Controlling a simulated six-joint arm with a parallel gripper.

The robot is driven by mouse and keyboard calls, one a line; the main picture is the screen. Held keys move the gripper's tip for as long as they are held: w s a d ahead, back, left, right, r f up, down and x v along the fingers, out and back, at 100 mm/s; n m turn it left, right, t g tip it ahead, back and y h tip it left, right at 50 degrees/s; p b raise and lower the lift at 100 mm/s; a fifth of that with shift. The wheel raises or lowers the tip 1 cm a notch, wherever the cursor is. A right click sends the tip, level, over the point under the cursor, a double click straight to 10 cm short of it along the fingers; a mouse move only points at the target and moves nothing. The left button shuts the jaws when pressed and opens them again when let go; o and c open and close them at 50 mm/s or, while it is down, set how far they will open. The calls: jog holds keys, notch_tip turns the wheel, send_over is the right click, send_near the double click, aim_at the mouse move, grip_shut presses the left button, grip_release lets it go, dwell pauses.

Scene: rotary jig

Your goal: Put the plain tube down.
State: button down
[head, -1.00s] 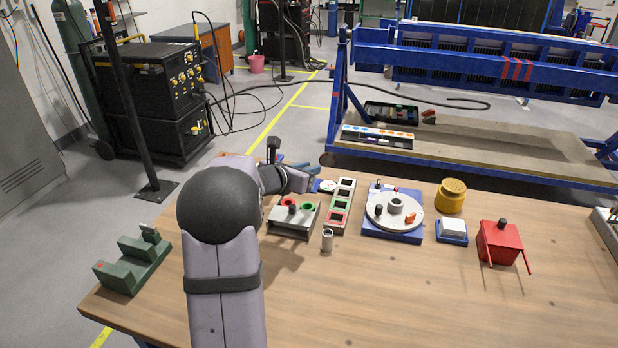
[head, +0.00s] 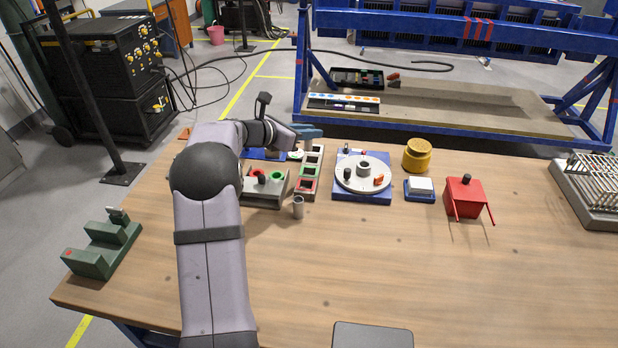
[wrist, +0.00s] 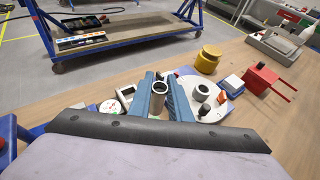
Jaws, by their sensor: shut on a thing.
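My gripper (head: 308,132) has blue fingers and reaches over the back of the table, by the far end of a narrow rack. In the wrist view my gripper (wrist: 160,98) is shut on a grey metal tube (wrist: 159,88), whose open round top shows between the fingers. The tube's lower end is hidden there, so I cannot tell whether it touches anything. A second grey tube (head: 298,207) stands upright on the bare wood in front of the rack. The wrist view does not show any marking on the held tube.
The rack (head: 309,178) has red and green square windows. Left of it is a grey fixture (head: 263,200); right is a rotary jig (head: 362,188) on a blue base. A yellow jar (head: 417,155), blue-and-white block (head: 420,190) and red box (head: 464,198) stand farther right. The front is mostly clear.

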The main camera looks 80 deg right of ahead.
jog(key=shift+s+a, duration=0.1)
jog(key=shift+s, duration=0.1)
jog(key=shift+f+p, duration=0.45)
jog(key=shift+f, duration=4.55)
jog(key=shift+f, duration=0.2)
jog(key=c, duration=1.6)
grip_release()
jog(key=shift+c, duration=0.2)
jog(key=shift+r, duration=0.15)
